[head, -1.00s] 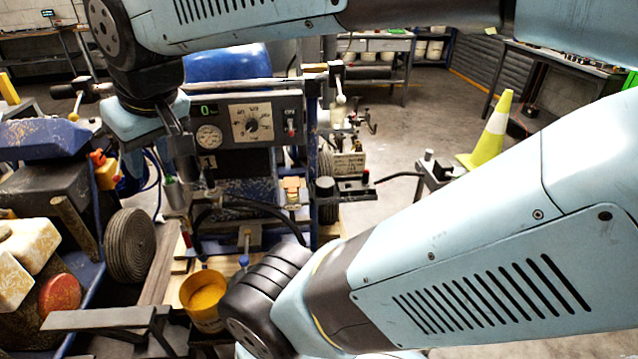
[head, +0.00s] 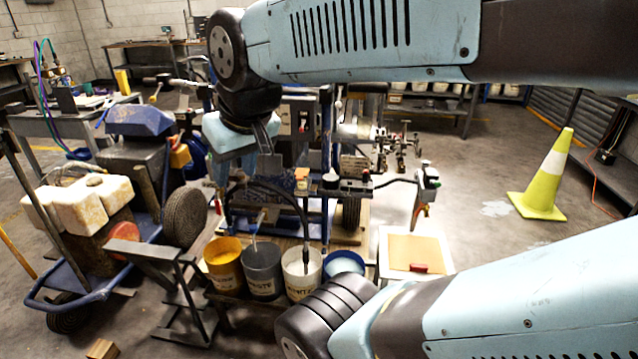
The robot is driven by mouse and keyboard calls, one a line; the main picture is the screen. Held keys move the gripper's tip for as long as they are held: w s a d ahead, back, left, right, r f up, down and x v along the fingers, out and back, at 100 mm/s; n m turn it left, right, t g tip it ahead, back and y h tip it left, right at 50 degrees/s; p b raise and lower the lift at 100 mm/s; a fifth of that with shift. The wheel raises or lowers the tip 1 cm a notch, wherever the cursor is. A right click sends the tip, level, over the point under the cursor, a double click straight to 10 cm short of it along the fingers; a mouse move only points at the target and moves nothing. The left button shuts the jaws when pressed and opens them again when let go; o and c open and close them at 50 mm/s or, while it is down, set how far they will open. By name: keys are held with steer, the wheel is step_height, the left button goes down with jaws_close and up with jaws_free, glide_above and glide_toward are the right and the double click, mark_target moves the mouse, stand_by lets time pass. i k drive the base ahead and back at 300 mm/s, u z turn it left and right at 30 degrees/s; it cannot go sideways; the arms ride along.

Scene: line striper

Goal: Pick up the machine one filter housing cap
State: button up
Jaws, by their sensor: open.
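The striping machine (head: 300,110) stands in the middle of the head view, with my arm and gripper in front of its control panel. I cannot tell for certain whether this is the filter housing cap. My gripper (head: 250,152) hangs down left of the dark cap and above the hoses, apart from the cap in the picture. It is open, and nothing shows between its fingers. My arm hides the machine's upper part.
Yellow (head: 224,262), grey (head: 262,268) and white (head: 302,270) buckets stand below the machine, beside a blue-rimmed one (head: 344,263). A cart with pale blocks (head: 80,205) is at left. A yellow-green cone (head: 545,180) stands right, with clear floor around it.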

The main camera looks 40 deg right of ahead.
mark_target(330, 181)
steer(key=u, duration=1)
steer(key=i, duration=0.1)
steer(key=z, duration=2.5)
steer(key=k, duration=0.6)
steer(key=z, duration=0.25)
steer(key=i, duration=1.1)
steer(key=u, duration=0.1)
